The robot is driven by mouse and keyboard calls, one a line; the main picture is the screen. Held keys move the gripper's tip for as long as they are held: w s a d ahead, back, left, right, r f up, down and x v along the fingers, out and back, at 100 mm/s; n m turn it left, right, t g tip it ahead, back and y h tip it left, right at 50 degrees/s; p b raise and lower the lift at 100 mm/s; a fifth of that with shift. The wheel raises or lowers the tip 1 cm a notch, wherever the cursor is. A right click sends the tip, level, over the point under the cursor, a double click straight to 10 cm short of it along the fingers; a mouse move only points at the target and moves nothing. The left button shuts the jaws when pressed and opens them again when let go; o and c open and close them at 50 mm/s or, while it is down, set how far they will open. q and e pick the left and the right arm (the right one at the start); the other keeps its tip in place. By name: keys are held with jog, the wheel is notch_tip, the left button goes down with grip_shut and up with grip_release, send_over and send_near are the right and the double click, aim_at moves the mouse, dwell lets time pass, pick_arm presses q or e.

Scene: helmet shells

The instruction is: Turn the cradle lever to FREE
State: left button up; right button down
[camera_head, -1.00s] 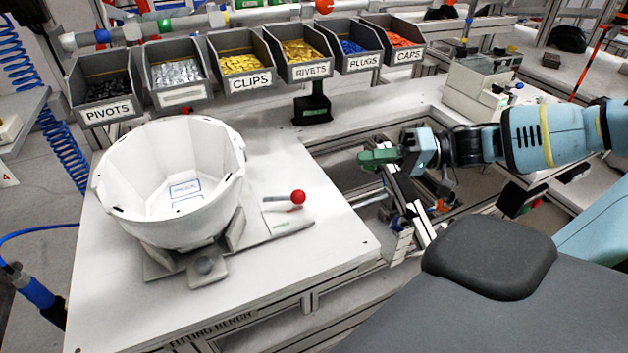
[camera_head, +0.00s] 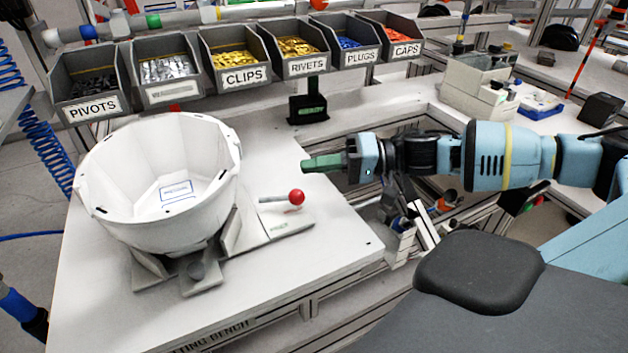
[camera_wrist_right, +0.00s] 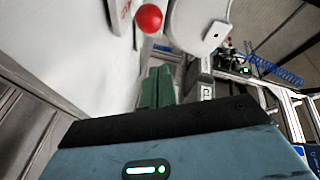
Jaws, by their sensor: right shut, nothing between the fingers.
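The cradle lever (camera_head: 275,199) is a short grey rod with a red ball knob (camera_head: 296,197) at its right end. It lies over a flat plate (camera_head: 285,226) on the right side of the cradle (camera_head: 198,270). A white helmet shell (camera_head: 160,185) sits open side up in the cradle. My right gripper (camera_head: 306,164), with green fingers, is shut and empty, above and just right of the knob, apart from it. In the right wrist view the green fingers (camera_wrist_right: 157,88) are together and the red knob (camera_wrist_right: 149,19) is beyond them. My left gripper is not in view. The plate's lettering is too small to read.
Labelled bins, including the PIVOTS bin (camera_head: 90,85) and the CAPS bin (camera_head: 392,38), line the back of the white bench (camera_head: 320,260). A black stand (camera_head: 308,105) is below the RIVETS bin. The bench's front right is clear.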

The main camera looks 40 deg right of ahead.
aim_at(280, 197)
jog(key=shift+s+a+f+p, duration=0.3)
jog(key=shift+s+a+p, duration=0.2)
jog(key=shift+s+a, duration=0.3)
jog(key=shift+s+a+f, duration=0.15)
jog(key=shift+a+f, duration=0.05)
jog(key=shift+a, duration=0.05)
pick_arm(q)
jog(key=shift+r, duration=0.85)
pick_arm(e)
jog(key=shift+f, duration=0.1)
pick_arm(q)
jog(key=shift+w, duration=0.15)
